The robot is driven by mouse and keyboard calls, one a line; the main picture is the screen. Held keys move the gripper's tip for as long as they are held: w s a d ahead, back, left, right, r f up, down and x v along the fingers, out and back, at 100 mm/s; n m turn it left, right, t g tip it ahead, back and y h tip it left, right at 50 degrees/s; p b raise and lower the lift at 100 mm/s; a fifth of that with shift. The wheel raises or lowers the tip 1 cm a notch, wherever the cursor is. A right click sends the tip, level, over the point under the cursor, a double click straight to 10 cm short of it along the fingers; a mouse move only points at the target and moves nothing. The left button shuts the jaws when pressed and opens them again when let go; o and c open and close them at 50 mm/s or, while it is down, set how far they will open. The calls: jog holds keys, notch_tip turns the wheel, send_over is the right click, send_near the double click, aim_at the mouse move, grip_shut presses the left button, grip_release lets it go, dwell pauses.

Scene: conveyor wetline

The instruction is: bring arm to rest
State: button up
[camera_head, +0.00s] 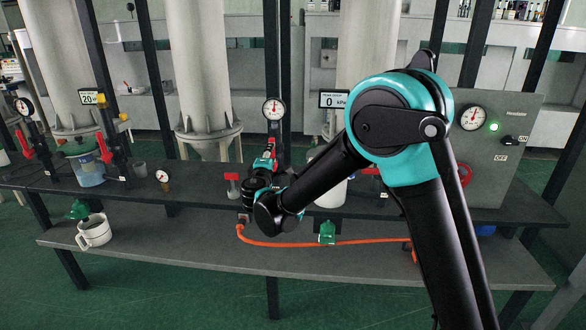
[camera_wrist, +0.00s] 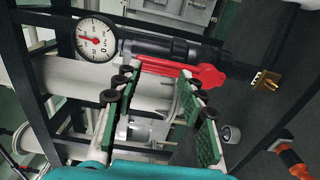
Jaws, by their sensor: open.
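My arm reaches in from the right and bends over the bench toward the middle post. My gripper (camera_head: 267,160) is at that post, below a round gauge (camera_head: 274,109), partly hidden by my own wrist. In the wrist view, my gripper (camera_wrist: 160,84) is open, its two green-padded fingers wide apart. A red handle (camera_wrist: 206,75) on a dark pipe fitting lies beyond the fingertips. I see nothing held between the fingers. Whether a finger touches the handle cannot be told. The gauge also shows at the upper left of the wrist view (camera_wrist: 97,40).
The dark shelf (camera_head: 160,245) carries a white jug (camera_head: 93,231), an orange hose (camera_head: 285,243) and a green-topped item (camera_head: 327,232). A grey panel (camera_head: 500,150) stands at the right. Tall white columns (camera_head: 198,70) and dark posts stand behind. The shelf between jug and hose is clear.

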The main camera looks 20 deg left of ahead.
jog(key=shift+s+d, duration=0.3)
jog(key=shift+s, duration=0.3)
jog(key=shift+d, duration=0.1)
jog(key=w+d+f+m+g+h, duration=0.1)
jog(key=d+f+m+g+h, duration=0.2)
jog(key=d, duration=1.1)
jog(key=w+d+f+m+g+h, duration=0.15)
jog(key=d+m, duration=0.25)
jog(key=d, duration=0.9)
jog(key=d+f+m+g+h, duration=0.2)
jog(key=d+f+m+h, duration=0.15)
jog(key=d, duration=1.05)
jog(key=s+d+f+m+g, duration=0.4)
jog(key=s+d+m, duration=0.1)
jog(key=s+d, duration=0.6)
jog(key=s+d+f+m+g+y, duration=0.1)
jog(key=s+d+f+m, duration=0.1)
jog(key=s, duration=0.5)
jog(key=s+d+f+m+g+y, duration=0.1)
jog(key=s+d+f+m+y, duration=0.1)
jog(key=s, duration=0.5)
notch_tip(320, 180, down, 3)
jog(key=shift+d+r+m+g+y, duration=0.1)
jog(key=shift+d+m+g+y, duration=0.3)
jog(key=shift+m, duration=0.25)
